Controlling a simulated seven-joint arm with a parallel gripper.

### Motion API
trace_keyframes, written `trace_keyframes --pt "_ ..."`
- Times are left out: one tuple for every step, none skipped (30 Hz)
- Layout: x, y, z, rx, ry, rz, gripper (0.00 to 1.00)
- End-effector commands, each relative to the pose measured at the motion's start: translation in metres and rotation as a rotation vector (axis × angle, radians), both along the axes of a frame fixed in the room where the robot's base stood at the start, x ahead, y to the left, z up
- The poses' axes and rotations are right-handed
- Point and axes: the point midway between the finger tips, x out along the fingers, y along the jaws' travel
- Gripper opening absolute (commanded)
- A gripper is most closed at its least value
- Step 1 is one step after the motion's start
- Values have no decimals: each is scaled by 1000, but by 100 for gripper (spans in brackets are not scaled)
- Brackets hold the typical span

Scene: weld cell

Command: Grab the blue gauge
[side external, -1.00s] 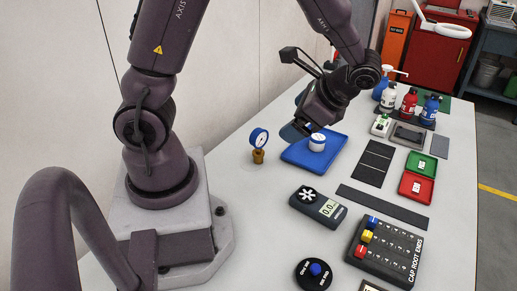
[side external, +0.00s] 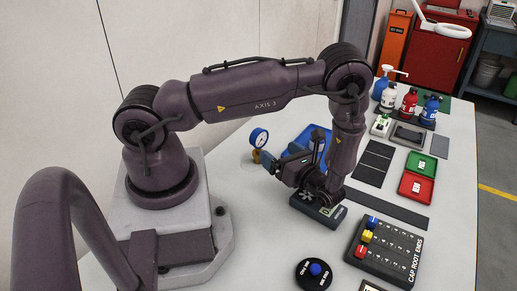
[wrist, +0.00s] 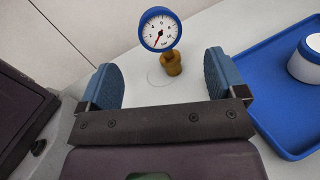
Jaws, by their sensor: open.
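The blue gauge (side external: 258,138) has a blue rim, a white dial with a red needle and a brass fitting below. It stands upright on the table, left of the blue tray. In the wrist view the gauge (wrist: 160,30) is beyond the fingertips, between them in the picture, with its brass base (wrist: 172,64) on the table. My gripper (wrist: 162,80) is open and empty, its two blue pads apart on either side. In the side view my gripper (side external: 268,162) is low and close to the gauge, pointing toward it. I cannot tell the exact gap.
A blue tray (wrist: 262,85) holding a white jar (wrist: 308,60) is close on the right in the wrist view. A scale (side external: 318,213) lies beneath my wrist.

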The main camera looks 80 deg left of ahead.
Motion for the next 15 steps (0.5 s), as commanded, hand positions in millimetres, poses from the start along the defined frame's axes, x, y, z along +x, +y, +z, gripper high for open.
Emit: trace_keyframes --pt "-5 10 0 0 2 4 90" --pt "-7 14 0 0 1 5 90" --pt "-9 20 0 1 0 4 90" --pt "-11 24 0 0 0 3 90" --pt "-12 27 0 -1 -1 3 90" --pt "-14 30 0 -2 -1 2 90" --pt "-14 32 0 -1 0 2 90" --pt "-15 33 0 -2 -1 1 90" --pt "-16 35 0 -2 -1 2 90" --pt "-17 37 0 -2 -1 2 90" --pt "-18 39 0 -1 -2 3 90" --pt "-20 43 0 -1 -2 3 90" --pt "-21 47 0 0 -1 3 90" --pt "-23 52 0 0 -1 5 90" --pt "-26 58 0 -1 0 5 90"
